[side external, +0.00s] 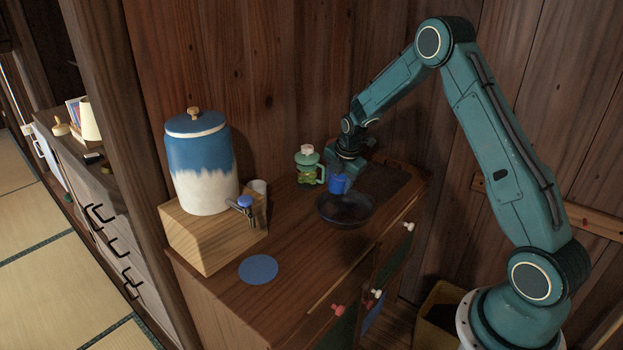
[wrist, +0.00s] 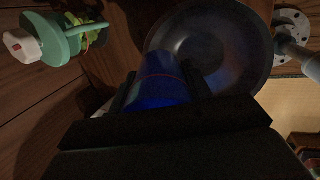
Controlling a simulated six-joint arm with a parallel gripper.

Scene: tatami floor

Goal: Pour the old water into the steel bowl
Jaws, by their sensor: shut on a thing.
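My gripper (side external: 345,168) is shut on a blue cup (side external: 339,184) and holds it just above the steel bowl (side external: 345,221). In the side external view the cup looks close to upright. In the wrist view the blue cup (wrist: 160,82) sits between the two dark fingers (wrist: 163,92), its far end reaching over the near rim of the bowl (wrist: 255,75). The bowl is dark, wide and shallow and stands on the wooden cabinet top. I cannot see any water in the cup or the bowl.
A green pitcher with a white top (side external: 309,168) stands left of the bowl, close to the cup. A blue-and-white water crock (side external: 203,165) with a tap sits on a wooden block (side external: 213,236). A flat blue disc (side external: 258,269) lies in front. The cabinet's front edge is near the bowl.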

